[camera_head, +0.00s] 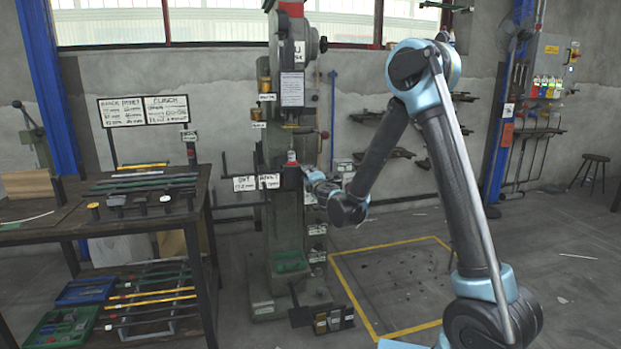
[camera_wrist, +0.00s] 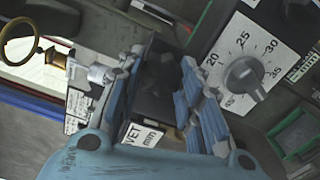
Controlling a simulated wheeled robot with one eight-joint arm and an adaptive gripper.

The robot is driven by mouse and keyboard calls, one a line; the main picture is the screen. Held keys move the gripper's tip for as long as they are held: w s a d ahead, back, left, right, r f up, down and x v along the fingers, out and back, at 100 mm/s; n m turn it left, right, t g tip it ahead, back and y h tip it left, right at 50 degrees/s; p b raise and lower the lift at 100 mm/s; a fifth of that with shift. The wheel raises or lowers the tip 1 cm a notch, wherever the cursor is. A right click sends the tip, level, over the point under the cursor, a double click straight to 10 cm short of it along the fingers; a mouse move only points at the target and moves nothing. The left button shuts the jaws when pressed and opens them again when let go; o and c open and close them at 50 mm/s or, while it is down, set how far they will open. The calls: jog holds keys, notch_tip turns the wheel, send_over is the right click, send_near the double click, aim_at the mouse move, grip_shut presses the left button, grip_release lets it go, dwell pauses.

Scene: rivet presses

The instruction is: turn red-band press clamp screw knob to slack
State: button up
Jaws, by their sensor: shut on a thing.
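The red-band press (camera_head: 286,215) is the tall grey-green machine in the middle of the head view, with a red band (camera_head: 291,8) at its top. My gripper (camera_head: 309,177) is at the right side of the press, at mid-height. In the wrist view, the blue fingers of my gripper (camera_wrist: 160,72) are closed on a dark piece (camera_wrist: 156,92), which I take as the clamp screw knob. The fingers and shadow hide much of it, so its turned position cannot be read. In the head view the knob is too small and covered to make out.
A numbered dial with a grey pointer knob (camera_wrist: 243,75) is close to the right finger. A brass ring (camera_wrist: 20,42) is at upper left. A white label (camera_wrist: 143,133) shows behind the fingers. A workbench (camera_head: 205,190) stands left of the press; yellow-marked floor (camera_head: 400,243) lies right.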

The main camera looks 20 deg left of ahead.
jog(key=n, duration=1.2)
jog(key=shift+d+f+n, duration=0.15)
jog(key=shift+n, duration=0.25)
jog(key=n, duration=0.4)
dwell(0.3)
jog(key=o, duration=1.1)
jog(key=shift+w, duration=0.1)
jog(key=shift+c, duration=0.2)
